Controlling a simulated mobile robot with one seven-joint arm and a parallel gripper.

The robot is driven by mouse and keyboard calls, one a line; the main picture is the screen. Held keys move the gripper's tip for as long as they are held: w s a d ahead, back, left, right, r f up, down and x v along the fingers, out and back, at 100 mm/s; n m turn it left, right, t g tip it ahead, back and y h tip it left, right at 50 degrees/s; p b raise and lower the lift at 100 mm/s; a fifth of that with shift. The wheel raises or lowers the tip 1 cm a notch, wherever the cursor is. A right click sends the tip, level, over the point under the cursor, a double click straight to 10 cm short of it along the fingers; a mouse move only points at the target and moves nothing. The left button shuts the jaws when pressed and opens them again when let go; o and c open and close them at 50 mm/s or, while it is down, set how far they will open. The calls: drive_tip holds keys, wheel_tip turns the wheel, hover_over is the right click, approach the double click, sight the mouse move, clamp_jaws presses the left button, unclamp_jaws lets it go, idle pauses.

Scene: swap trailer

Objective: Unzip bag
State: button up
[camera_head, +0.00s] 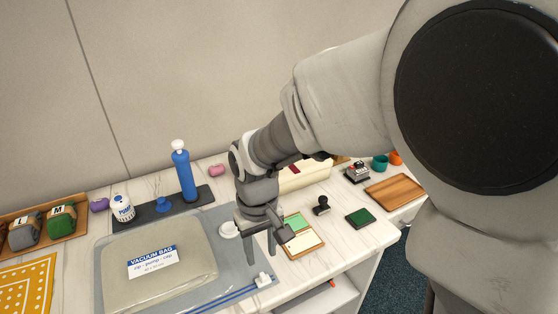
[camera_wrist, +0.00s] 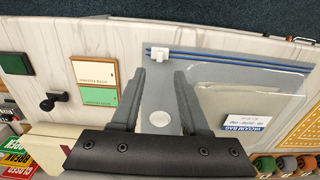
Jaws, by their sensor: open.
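The vacuum bag (camera_head: 117,272) lies flat on a grey mat, clear with a beige filling and a white and blue label. Its double blue zip line (camera_head: 222,301) runs along the front edge, with a white slider (camera_head: 263,280) at the right end. In the wrist view the blue zip (camera_wrist: 230,60) and white slider (camera_wrist: 158,55) show beyond the fingertips. A round white valve (camera_head: 229,230) lies on the grey area and also shows between the fingers in the wrist view (camera_wrist: 159,118). My gripper (camera_head: 262,255) is open and empty above the bag's right side, apart from the slider.
A card tray (camera_head: 303,243), a black stamp (camera_head: 321,205) and a green pad (camera_head: 360,217) lie to the right. A yellow dotted cloth (camera_head: 27,287) lies left.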

sight(262, 275)
wheel_tip(262, 275, down, 8)
drive_tip(key=shift+f+b, duration=0.1)
drive_tip(key=shift+b, duration=0.55)
drive_tip(key=shift+c, duration=0.2)
clamp_jaws()
idle(0.9)
